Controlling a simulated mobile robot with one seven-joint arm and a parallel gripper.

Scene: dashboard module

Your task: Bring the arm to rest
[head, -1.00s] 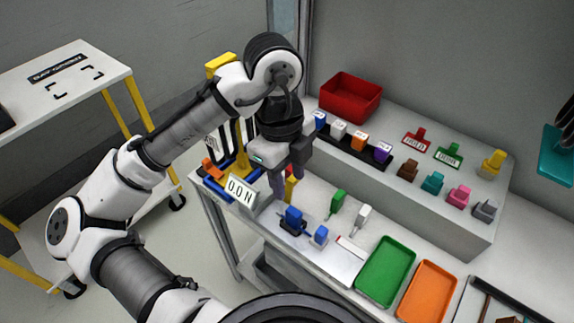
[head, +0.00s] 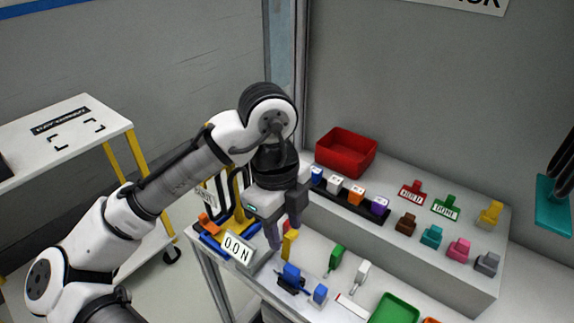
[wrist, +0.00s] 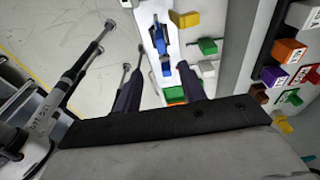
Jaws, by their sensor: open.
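In the wrist view my gripper (wrist: 156,75) is open too, with the bench surface and a blue connector (wrist: 162,45) beyond the fingers. In the head view the blue connector (head: 292,272) sits in a dark holder on the bench, in front of the gripper. A yellow block (head: 289,245) stands just beside the fingers.
A green connector (head: 336,257) and a white one (head: 361,272) lie on the bench. A green tray (head: 395,309) is at the front. A raised shelf holds a red bin (head: 346,152) and several coloured connectors. A white cart (head: 75,140) stands at left, with floor between.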

